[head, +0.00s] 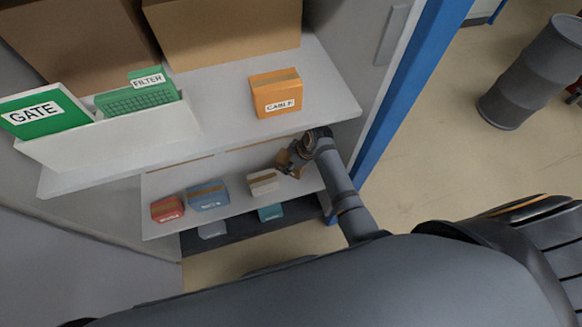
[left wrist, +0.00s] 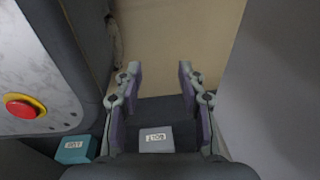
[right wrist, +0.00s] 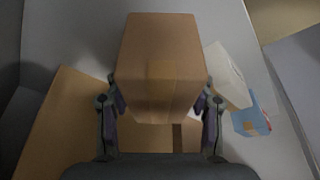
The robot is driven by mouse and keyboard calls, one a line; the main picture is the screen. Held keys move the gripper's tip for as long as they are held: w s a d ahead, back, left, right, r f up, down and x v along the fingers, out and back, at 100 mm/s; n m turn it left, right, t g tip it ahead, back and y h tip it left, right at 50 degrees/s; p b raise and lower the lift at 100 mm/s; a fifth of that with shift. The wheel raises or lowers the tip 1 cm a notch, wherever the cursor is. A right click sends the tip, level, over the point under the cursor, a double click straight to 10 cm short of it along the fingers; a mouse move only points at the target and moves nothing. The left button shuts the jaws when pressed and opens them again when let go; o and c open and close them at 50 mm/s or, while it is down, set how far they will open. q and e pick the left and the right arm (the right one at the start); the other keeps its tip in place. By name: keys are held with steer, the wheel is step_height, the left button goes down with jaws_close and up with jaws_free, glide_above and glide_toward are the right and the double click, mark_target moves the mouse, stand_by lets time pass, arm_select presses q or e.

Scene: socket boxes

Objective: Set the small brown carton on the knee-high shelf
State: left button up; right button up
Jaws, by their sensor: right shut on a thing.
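The small brown carton (right wrist: 160,65) is between the fingers of my right gripper (right wrist: 160,108), which is shut on it. In the head view the carton (head: 284,160) is small and partly hidden by my right gripper (head: 296,152). It is at the middle shelf (head: 235,203), right of and behind the white box; I cannot tell whether it touches the board. My left gripper (left wrist: 160,95) is open and empty, above a dark low surface with a grey box (left wrist: 155,139). The left gripper is not visible in the head view.
The middle shelf holds a red box (head: 167,208), a blue box (head: 208,195) and a white box (head: 263,182). The upper shelf (head: 220,125) overhangs it, with an orange box (head: 276,93) near its edge. A blue post (head: 405,95) stands right. A teal box (head: 271,212) sits lower.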

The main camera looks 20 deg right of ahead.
step_height(320, 180, down, 3)
steer(key=shift+w+f+b, duration=0.1)
steer(key=shift+f+b, duration=0.05)
steer(key=shift+b, duration=0.2)
arm_select(q)
steer(key=shift+w+d, duration=0.15)
steer(key=shift+w, duration=1)
arm_select(e)
steer(key=o, duration=1.6)
arm_select(q)
steer(key=shift+w, duration=0.1)
arm_select(e)
steer(key=shift+d+r, duration=0.1)
steer(key=shift+r, duration=0.3)
steer(key=p+v, duration=0.2)
steer(key=v, duration=0.5)
steer(key=shift+f, duration=0.1)
arm_select(q)
steer(key=s, duration=0.4)
steer(key=shift+s+r, duration=0.15)
steer(key=shift+r, duration=0.15)
